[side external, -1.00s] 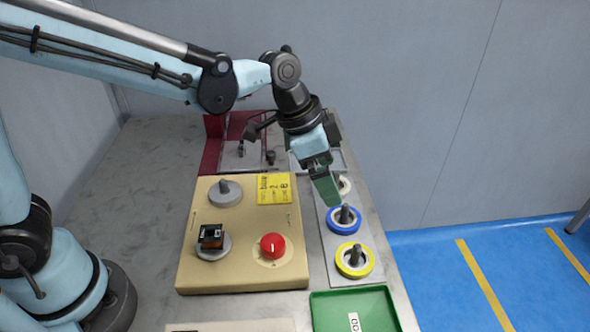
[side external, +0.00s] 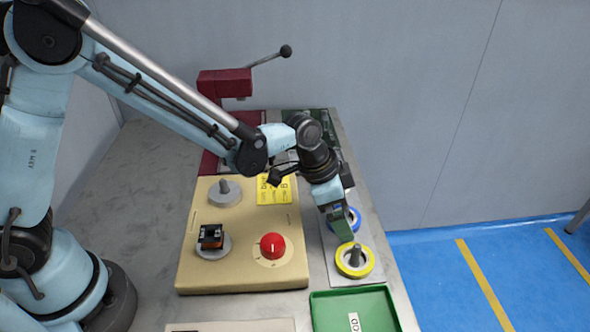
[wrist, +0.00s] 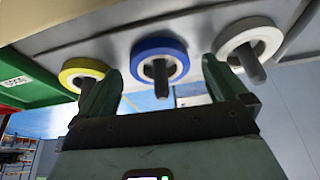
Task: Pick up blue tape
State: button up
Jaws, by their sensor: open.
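The blue tape (side external: 352,217) is a ring around a grey peg on a light plate, partly hidden behind my gripper in the side view. In the wrist view the blue tape (wrist: 160,60) sits between a yellow tape (wrist: 83,72) and a white tape (wrist: 250,38), each on its own peg. My gripper (side external: 342,232) is low at the blue tape. In the wrist view its two green fingers (wrist: 165,85) are apart, one on each side of the blue tape's peg, with nothing held. I cannot tell whether the fingers touch the tape.
The yellow tape (side external: 354,260) is just in front of my gripper. A green tray (side external: 335,310) stands at the front edge. A red press (side external: 225,84) with a lever stands at the back.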

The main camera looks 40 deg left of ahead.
jog(key=shift+w+d+f, duration=0.1)
jog(key=shift+f, duration=0.15)
jog(key=c, duration=1.1)
jog(key=shift+r, duration=0.1)
